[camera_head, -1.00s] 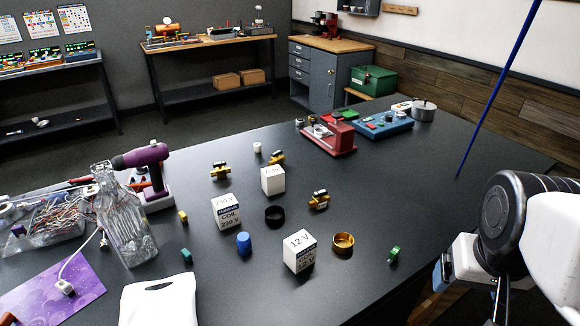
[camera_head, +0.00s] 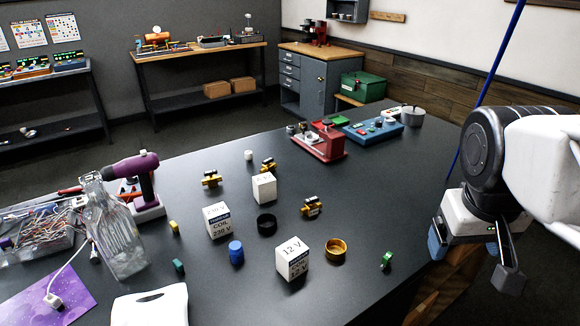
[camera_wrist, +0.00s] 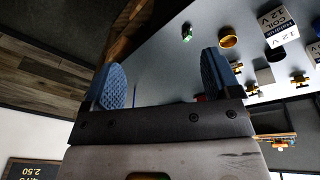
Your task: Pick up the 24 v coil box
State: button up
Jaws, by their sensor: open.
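Three white coil boxes stand on the dark table in the head view. The near one (camera_head: 292,259) reads 12 V, the left one (camera_head: 218,220) reads 230 V, and the smaller-looking far one (camera_head: 264,187) has a label too small to read. I cannot tell whether it is the 24 V box. My gripper (camera_head: 473,257) is at the right, by the table's right edge, apart from all boxes. In the wrist view my gripper (camera_wrist: 163,82) is open and empty between blue pads. The 12 V box (camera_wrist: 277,27) shows there at upper right.
A brass ring (camera_head: 336,250), black ring (camera_head: 266,224), blue cap (camera_head: 236,252) and brass valves (camera_head: 312,206) lie among the boxes. A glass bottle (camera_head: 117,235) stands left. Red (camera_head: 320,145) and blue (camera_head: 372,130) devices are at the back.

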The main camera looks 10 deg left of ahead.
jog(key=w+a+r+n+h, duration=0.25)
jog(key=w+a+n, duration=0.3)
jog(key=w, duration=0.55)
jog(key=n+t+h, duration=0.7)
jog(key=n, duration=1.2)
send_over(255, 183)
jog(key=s+a, duration=0.3)
jog(key=a, duration=0.1)
notch_tip(255, 183, down, 4)
jog(key=f, duration=1.7)
jog(key=shift+w+d, duration=0.2)
jog(key=shift+d, duration=0.15)
jog(key=shift+f, duration=0.4)
jog(key=shift+d, duration=0.1)
jog(key=shift+x, duration=1.25)
